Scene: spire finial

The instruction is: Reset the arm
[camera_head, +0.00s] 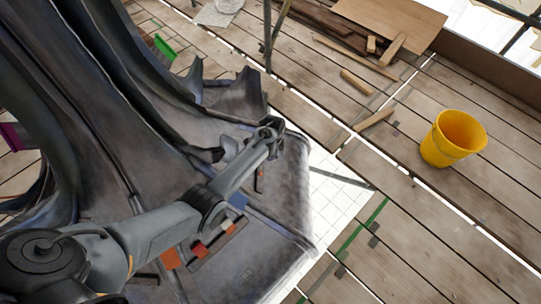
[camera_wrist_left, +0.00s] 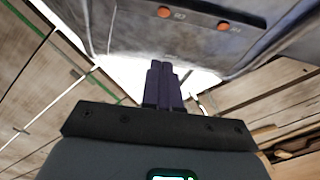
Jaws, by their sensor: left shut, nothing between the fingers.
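My left arm comes in from the lower left in the head view and reaches over the grey metal-like surface of the spire (camera_head: 255,225). My left gripper (camera_head: 272,130) is near that surface's right edge. In the left wrist view, the left gripper's two dark fingers (camera_wrist_left: 162,82) are together with nothing between them. Beyond them the spire's grey edge (camera_wrist_left: 190,40) shows, with two orange round spots. Whether the gripper touches the surface cannot be told. My right gripper is in neither view.
A yellow bucket (camera_head: 452,138) stands on the plank floor at the right. Loose wood pieces (camera_head: 357,82) and a plywood board (camera_head: 395,20) lie at the back. Small red and orange pieces (camera_head: 198,249) sit on the grey surface beside my arm. Planks at the lower right are mostly clear.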

